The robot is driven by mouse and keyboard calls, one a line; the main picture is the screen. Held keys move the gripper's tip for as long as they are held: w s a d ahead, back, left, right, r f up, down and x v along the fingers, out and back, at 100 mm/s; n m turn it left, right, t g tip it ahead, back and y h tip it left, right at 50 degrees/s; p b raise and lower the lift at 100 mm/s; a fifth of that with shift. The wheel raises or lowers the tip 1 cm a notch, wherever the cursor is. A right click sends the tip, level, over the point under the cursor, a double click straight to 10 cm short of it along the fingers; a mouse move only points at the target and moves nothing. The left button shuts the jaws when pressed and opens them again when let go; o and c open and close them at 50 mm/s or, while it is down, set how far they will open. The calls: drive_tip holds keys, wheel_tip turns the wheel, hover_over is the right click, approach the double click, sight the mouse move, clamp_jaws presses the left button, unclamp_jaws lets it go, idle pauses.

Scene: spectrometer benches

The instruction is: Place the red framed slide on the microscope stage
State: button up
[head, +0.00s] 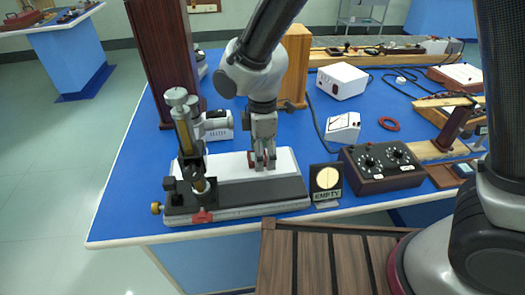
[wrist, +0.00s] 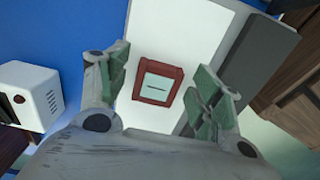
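The red framed slide (wrist: 158,80) has a pale centre with a short dark line and lies on a white board (wrist: 190,25). In the head view red shows at my gripper (head: 263,165), over the white board (head: 225,167). In the wrist view my gripper (wrist: 163,68) is open, with its fingers on either side of the slide and visible gaps between. A brass and black microscope (head: 184,135) stands to the left of my gripper on a dark base (head: 240,197). Its stage is not clearly made out; a red part (head: 202,216) shows low at its front.
An EMPTY sign (head: 327,182) and a dark control box (head: 382,165) with knobs stand to the right. A tall dark wood block (head: 160,60) stands behind the microscope. White boxes (head: 342,80) and a red ring (head: 389,124) lie farther back on the blue bench (head: 125,205).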

wheel_tip(320, 180, up, 12)
drive_tip(key=w+d+r+m, duration=0.2)
drive_tip(key=d+r+m, duration=0.1)
drive_tip(key=d, duration=0.3)
drive_tip(key=w+d+r+m, duration=0.2)
drive_tip(key=d+r, duration=0.1)
drive_tip(key=d, duration=0.3)
drive_tip(key=s+d+r+m+t+y, duration=0.1)
drive_tip(key=s+d+r+m, duration=0.3)
drive_tip(key=d, duration=0.6)
drive_tip(key=s+d+r+m+t, duration=0.1)
drive_tip(key=d+m+t, duration=0.1)
drive_tip(key=d+m, duration=0.65)
drive_tip(key=s+d+m+t+h, duration=0.1)
drive_tip(key=s+d+m, duration=0.2)
drive_tip(key=s+d, duration=0.5)
drive_tip(key=d, duration=0.3)
drive_tip(key=shift+a+r+m, duration=0.1)
drive_tip(key=shift+a+m, duration=0.1)
drive_tip(key=shift+m, duration=0.05)
